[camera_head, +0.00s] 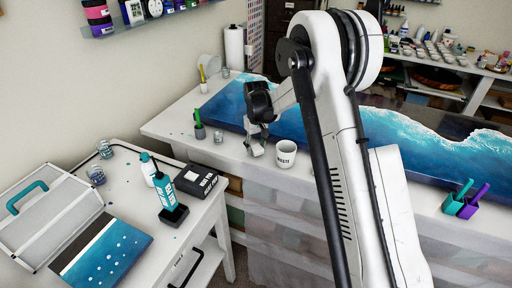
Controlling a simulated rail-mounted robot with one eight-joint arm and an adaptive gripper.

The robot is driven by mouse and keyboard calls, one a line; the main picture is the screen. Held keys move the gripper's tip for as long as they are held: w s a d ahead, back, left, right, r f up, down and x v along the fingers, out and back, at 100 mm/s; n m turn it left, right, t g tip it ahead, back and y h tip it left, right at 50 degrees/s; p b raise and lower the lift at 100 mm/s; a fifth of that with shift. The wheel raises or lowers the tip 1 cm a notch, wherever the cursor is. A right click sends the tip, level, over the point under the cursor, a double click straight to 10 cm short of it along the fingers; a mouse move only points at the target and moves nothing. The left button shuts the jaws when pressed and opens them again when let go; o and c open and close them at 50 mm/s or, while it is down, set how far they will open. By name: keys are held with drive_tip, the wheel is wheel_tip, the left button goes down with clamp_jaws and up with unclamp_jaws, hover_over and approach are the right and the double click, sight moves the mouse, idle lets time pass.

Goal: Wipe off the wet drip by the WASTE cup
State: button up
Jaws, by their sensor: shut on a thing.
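The white WASTE cup (285,154) stands upright near the front edge of the white bench (163,124). My gripper (257,140) is low over the bench, just left of the cup. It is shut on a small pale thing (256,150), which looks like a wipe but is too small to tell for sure. The pale thing is at or close to the bench top; I cannot tell if it touches. I cannot make out the wet drip by the cup; the gripper and the pale thing may hide it.
A blue resin panel (228,102) lies behind the cup. Green and purple cups (462,205) are at the right. A side table with bottles (168,192) and a case is at the lower left.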

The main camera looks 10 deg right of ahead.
drive_tip(key=shift+f+b, duration=0.6)
drive_tip(key=shift+f, duration=0.05)
idle(0.5)
drive_tip(key=shift+a, duration=0.1)
drive_tip(key=shift+w+a+r, duration=0.1)
drive_tip(key=shift+w+a, duration=0.5)
drive_tip(key=shift+a, duration=0.1)
drive_tip(key=shift+a+b, duration=0.1)
drive_tip(key=shift+b, duration=0.2)
drive_tip(key=shift+w+a+b, duration=0.35)
drive_tip(key=shift+w+a, duration=0.2)
drive_tip(key=shift+a, duration=0.15)
drive_tip(key=shift+b, duration=0.3)
drive_tip(key=shift+s+d, duration=0.55)
drive_tip(key=shift+d, duration=0.25)
